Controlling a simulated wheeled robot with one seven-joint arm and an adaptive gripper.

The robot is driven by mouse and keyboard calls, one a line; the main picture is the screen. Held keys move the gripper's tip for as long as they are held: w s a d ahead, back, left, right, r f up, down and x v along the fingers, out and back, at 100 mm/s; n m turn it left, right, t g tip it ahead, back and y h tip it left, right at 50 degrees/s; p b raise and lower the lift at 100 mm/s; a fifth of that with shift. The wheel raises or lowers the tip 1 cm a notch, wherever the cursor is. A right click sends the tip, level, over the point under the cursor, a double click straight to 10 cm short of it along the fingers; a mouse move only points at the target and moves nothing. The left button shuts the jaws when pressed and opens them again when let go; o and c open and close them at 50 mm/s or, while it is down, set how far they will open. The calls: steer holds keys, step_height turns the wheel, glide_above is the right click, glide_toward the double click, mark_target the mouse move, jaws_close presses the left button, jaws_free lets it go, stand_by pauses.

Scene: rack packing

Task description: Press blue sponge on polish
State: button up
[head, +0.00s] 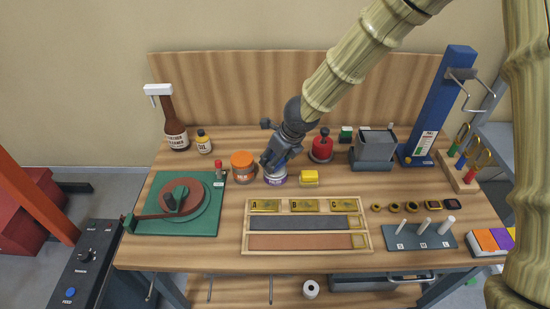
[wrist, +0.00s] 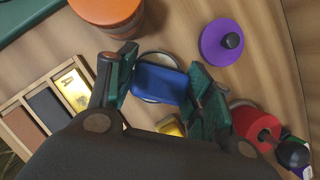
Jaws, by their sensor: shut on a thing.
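My gripper (head: 272,162) reaches down over the polish tin (head: 275,178), a small round tin with a purple and white label. In the wrist view my gripper (wrist: 162,72) is shut on the blue sponge (wrist: 160,83), a small blue block held between its two dark green fingers. The open tin's pale round rim (wrist: 158,57) shows behind the sponge, which covers most of the opening. I cannot tell whether the sponge touches the polish.
An orange-lidded jar (head: 242,165) stands close left of the tin. A yellow block (head: 309,178) lies close right, with a red knobbed container (head: 321,146) behind it. A wooden tray (head: 247,225) lies in front, and a green turntable base (head: 160,190) is at left.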

steer(key=shift+f+b, duration=0.45)
stand_by(1.6)
steer(key=shift+r, duration=0.1)
steer(key=shift+r+p, duration=3.3)
steer(key=shift+r, duration=0.15)
steer(key=shift+f, duration=0.25)
step_height(320, 180, down, 6)
steer(key=b, duration=0.6)
steer(key=shift+f, duration=0.25)
steer(key=shift+s, duration=0.1)
